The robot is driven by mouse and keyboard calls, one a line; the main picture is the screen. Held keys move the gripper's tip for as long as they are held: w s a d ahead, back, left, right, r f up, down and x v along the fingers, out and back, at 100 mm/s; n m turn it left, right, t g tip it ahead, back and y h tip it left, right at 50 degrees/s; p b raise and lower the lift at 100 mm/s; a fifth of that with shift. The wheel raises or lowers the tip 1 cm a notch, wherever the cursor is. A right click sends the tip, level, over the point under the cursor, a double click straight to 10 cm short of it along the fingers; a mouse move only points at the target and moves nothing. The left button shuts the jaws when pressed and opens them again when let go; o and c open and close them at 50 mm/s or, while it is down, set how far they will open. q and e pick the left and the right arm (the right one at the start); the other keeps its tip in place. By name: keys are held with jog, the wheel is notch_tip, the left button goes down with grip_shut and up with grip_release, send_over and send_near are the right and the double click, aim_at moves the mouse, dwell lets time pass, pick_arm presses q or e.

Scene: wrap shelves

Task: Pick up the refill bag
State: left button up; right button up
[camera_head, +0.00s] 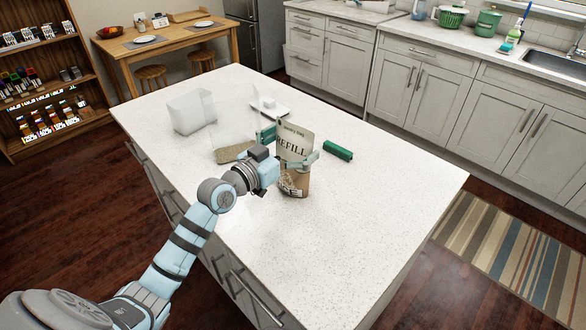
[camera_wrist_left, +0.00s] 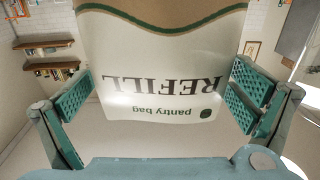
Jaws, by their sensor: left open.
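The refill bag (camera_head: 295,138) stands upright on the white speckled counter. It has a cream upper part with "REFILL" printed on it and a brown lower part. My left gripper (camera_head: 289,147) is at the bag, with one finger on each side. In the left wrist view the bag (camera_wrist_left: 165,60) fills the space between the open green finger pads (camera_wrist_left: 162,100). The gripper hides part of the bag's left side in the head view. My right gripper is not in view.
A clear empty container (camera_head: 192,112) stands at the back left of the counter (camera_head: 350,230). Another clear container with brown contents (camera_head: 234,152) is left of the bag. A white flat object (camera_head: 270,108) lies behind, and a green block-like piece (camera_head: 337,149) lies right. The front right is clear.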

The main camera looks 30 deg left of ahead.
pick_arm(q)
jog(key=c, duration=1.3)
jog(key=shift+c, duration=1.4)
jog(key=shift+r, duration=0.15)
